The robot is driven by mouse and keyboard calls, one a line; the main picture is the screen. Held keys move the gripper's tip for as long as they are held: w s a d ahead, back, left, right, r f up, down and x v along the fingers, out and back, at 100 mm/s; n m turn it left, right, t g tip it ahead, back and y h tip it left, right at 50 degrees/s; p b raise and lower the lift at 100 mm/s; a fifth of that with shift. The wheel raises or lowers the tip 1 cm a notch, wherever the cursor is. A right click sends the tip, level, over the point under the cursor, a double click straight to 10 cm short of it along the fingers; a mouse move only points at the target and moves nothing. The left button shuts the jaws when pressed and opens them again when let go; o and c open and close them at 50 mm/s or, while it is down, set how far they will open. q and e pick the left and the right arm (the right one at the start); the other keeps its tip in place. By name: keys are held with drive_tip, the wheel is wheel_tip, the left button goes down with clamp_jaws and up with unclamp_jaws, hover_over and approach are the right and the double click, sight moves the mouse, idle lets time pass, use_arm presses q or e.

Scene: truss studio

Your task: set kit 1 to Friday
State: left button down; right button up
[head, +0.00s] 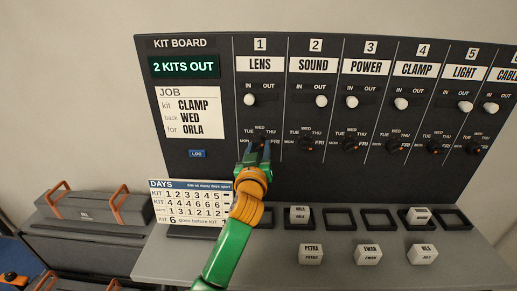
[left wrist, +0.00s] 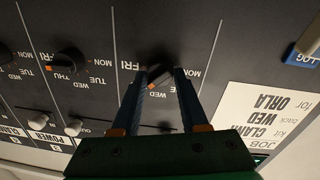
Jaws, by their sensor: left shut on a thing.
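The kit 1 column, labelled LENS (head: 260,64), is at the left of the board's kit columns. Its day dial is largely hidden by my gripper in the head view. In the left wrist view, which is upside down, the dark dial knob (left wrist: 161,73) sits between my fingertips. Its orange mark points near WED, perhaps slightly to the THU side; I cannot tell exactly. The FRI label (left wrist: 129,66) is clear, left of the knob in that view. My left gripper (head: 257,153) is shut on the knob. My right gripper is not in view.
The LENS switch (head: 249,100) is at IN, above the dial. The SOUND dial (head: 307,144) is close on the right. Below are a days chart (head: 190,203) and a ledge with name blocks (head: 311,254). A grey case (head: 95,207) lies at left.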

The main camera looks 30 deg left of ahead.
use_arm(q)
drive_tip(key=shift+m, duration=0.3)
drive_tip(key=m, duration=0.3)
drive_tip(key=shift+r+m, duration=0.1)
drive_tip(key=shift+m, duration=2.4)
drive_tip(key=c, duration=0.6)
unclamp_jaws()
drive_tip(key=shift+w, duration=0.1)
drive_tip(key=shift+o, duration=0.8)
drive_tip(key=shift+w+a+g, duration=0.1)
drive_tip(key=shift+g, duration=0.2)
